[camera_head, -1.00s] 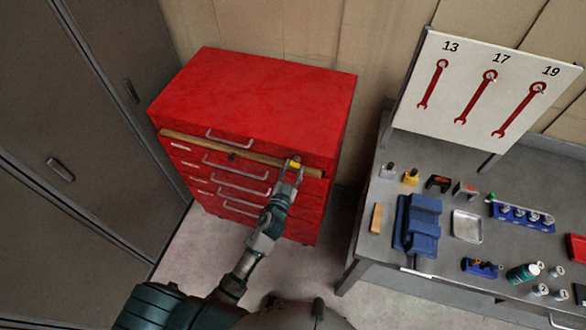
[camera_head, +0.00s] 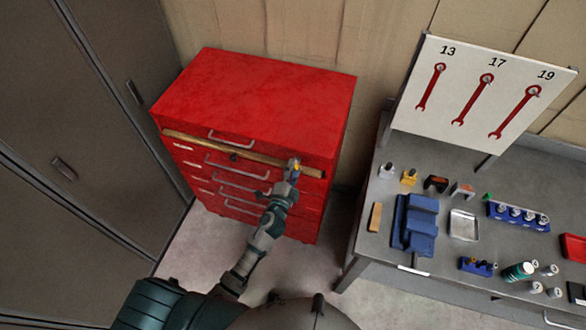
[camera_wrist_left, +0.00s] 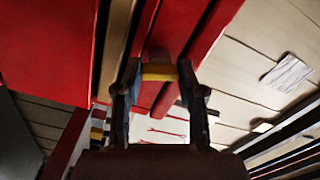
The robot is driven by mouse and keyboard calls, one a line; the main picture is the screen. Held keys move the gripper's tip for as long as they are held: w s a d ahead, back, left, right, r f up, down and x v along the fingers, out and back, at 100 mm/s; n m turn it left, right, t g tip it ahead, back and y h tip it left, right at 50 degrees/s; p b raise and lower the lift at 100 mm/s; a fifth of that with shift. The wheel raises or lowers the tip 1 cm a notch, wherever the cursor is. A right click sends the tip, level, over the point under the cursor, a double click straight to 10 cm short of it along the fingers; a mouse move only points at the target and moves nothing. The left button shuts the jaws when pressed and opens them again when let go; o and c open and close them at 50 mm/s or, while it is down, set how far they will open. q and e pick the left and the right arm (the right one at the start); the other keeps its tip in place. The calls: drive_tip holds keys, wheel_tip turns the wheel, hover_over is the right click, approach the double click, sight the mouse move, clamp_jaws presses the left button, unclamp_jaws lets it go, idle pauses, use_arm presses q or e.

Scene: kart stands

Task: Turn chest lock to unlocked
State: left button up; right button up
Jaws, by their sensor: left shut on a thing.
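The red chest (camera_head: 255,100) stands against the wall, its drawers facing me. My left gripper (camera_head: 293,168) is at the right part of its front, by the right end of a wooden strip (camera_head: 215,145). In the left wrist view my left gripper (camera_wrist_left: 160,75) is shut on a small yellow piece (camera_wrist_left: 160,71), which appears to be the turning part of the chest lock. The fingers hide much of the lock, so its setting cannot be read. My right gripper is not in view.
A grey workbench (camera_head: 350,262) stands to the right, with a blue vise (camera_head: 415,225), a tray (camera_head: 464,225) and small parts. A wrench board (camera_head: 480,95) stands behind them. Grey cabinets (camera_head: 60,200) are at the left. Open floor (camera_head: 200,250) lies before the chest.

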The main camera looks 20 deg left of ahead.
use_arm(q)
drive_tip(key=shift+f+m, duration=0.15)
drive_tip(key=shift+m, duration=1.75)
drive_tip(key=shift+s+f+p, duration=0.1)
drive_tip(key=shift+p, duration=0.2)
drive_tip(key=o, duration=1.1)
drive_tip(key=shift+d, duration=0.1)
drive_tip(key=shift+o, duration=0.2)
drive_tip(key=s, duration=1.1)
drive_tip(key=shift+s, duration=0.4)
